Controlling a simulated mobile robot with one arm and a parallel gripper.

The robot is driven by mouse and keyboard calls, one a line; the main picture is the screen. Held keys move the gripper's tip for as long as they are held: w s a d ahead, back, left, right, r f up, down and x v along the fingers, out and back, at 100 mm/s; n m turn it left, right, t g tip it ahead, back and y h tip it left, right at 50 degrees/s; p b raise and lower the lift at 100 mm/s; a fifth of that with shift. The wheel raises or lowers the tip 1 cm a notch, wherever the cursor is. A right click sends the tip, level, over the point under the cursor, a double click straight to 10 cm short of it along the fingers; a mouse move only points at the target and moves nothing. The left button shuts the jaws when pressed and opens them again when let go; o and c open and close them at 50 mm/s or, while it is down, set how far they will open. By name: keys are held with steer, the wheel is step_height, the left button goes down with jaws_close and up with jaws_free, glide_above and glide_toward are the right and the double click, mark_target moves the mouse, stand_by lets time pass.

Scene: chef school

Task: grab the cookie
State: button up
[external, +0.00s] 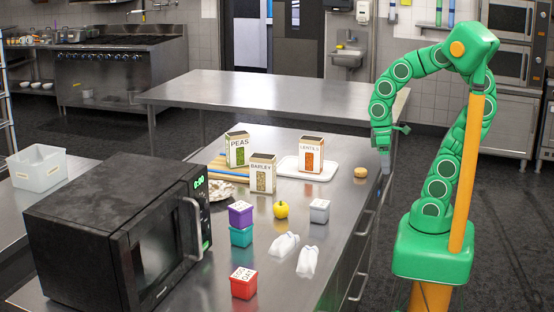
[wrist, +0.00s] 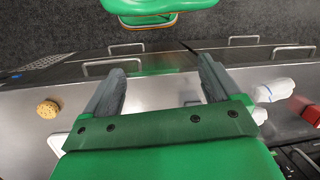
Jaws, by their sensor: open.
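The cookie (external: 360,172) is small, round and golden brown. It lies on the metal counter near its right edge in the external view. In the wrist view the cookie (wrist: 48,109) is at the left, outside the jaws. My gripper (external: 384,162) hangs pointing down just right of the cookie, near the counter edge, apart from it. In the wrist view my gripper (wrist: 160,82) has its two grey fingers spread, with only bare metal and the counter edge between them.
A white tray (external: 289,168) with a lentils box (external: 311,154) lies left of the cookie. The counter right around the cookie is clear.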

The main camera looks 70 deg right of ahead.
steer(key=w+d+n+y, duration=0.4)
steer(key=w+d, duration=0.1)
steer(key=w, duration=0.5)
steer(key=n+t+y, duration=0.3)
steer(key=t+y, duration=0.2)
steer(key=t, duration=0.2)
glide_above(363, 169)
steer(key=w+a, duration=0.1)
steer(key=a, duration=0.5)
step_height(363, 169, down, 8)
steer(key=s+d+f+t, duration=0.1)
steer(key=s+d+f, duration=0.1)
steer(key=d, duration=0.1)
steer(key=s+d+f+t+h, duration=0.1)
steer(key=d+f, duration=0.1)
steer(key=d, duration=0.2)
steer(key=s+d+f+t, duration=0.1)
steer(key=s+d+f, duration=0.1)
steer(key=d, duration=0.2)
steer(key=shift+s+d+f+n+t, duration=0.1)
steer(key=shift+s+f+n+t, duration=0.1)
steer(key=shift+s+n+t, duration=0.15)
steer(key=shift+x, duration=3.85)
steer(key=shift+d+f, duration=0.1)
steer(key=shift+f, duration=0.05)
steer(key=shift+c, duration=0.2)
steer(key=c, duration=1.1)
